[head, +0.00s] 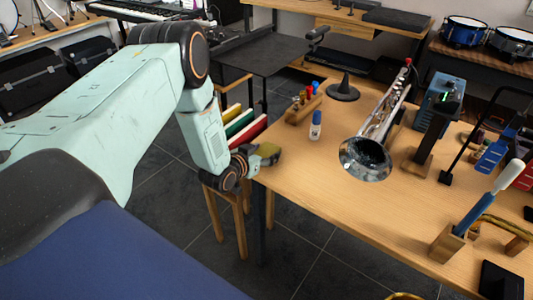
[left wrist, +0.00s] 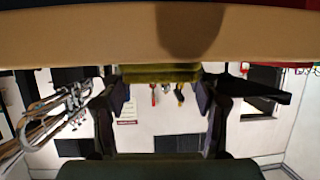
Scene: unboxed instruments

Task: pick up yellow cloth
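The yellow cloth (head: 268,152) is a small olive-yellow folded piece at the tip of my left gripper (head: 262,158), by the left edge of the wooden table (head: 330,175). In the left wrist view the cloth (left wrist: 158,73) spans the gap between the two fingertips of my left gripper (left wrist: 160,84). The fingers stand apart by about the cloth's width and appear shut on its two sides. The cloth seems to be slightly above the table top, with a shadow below it. My right gripper is in neither view.
A trumpet (head: 378,125) on a stand and a small white-and-blue bottle (head: 315,125) stand beyond the cloth. A wooden holder (head: 303,108) carries several small bottles. A wooden stool (head: 225,200) is below my left gripper. The table's front middle is clear.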

